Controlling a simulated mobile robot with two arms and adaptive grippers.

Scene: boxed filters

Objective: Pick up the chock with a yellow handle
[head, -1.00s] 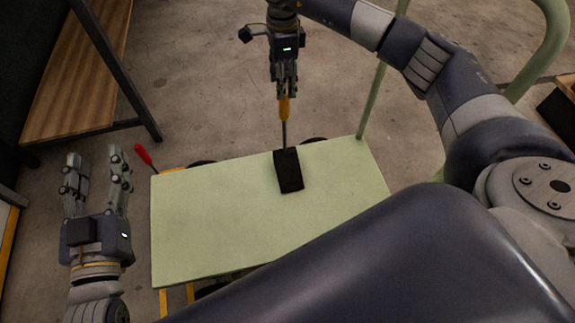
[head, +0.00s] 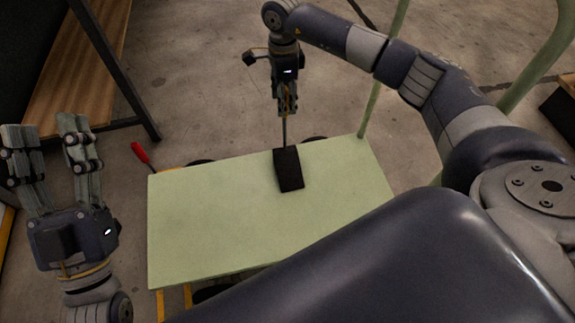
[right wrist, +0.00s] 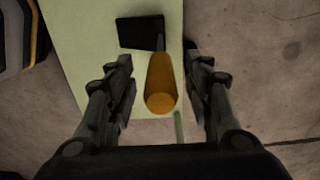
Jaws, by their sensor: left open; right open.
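The chock is a black block (head: 288,169) lying on the pale green cart top near its far edge, with a thin dark rod rising from it. In the right wrist view its yellow handle (right wrist: 161,84) stands between my open fingers, with a gap on each side, and the black block (right wrist: 141,32) lies beyond. My right gripper (head: 287,108) is over the handle in the head view and hides most of it; it also shows in the right wrist view (right wrist: 160,90). My left gripper (head: 47,135) is open and empty, left of the cart.
The pale green cart top (head: 230,222) is otherwise bare. A red handle (head: 140,152) sticks out by its far left corner. A wooden bench (head: 75,70) with a dark frame stands at the upper left. A green rail (head: 383,75) rises at the cart's far right corner.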

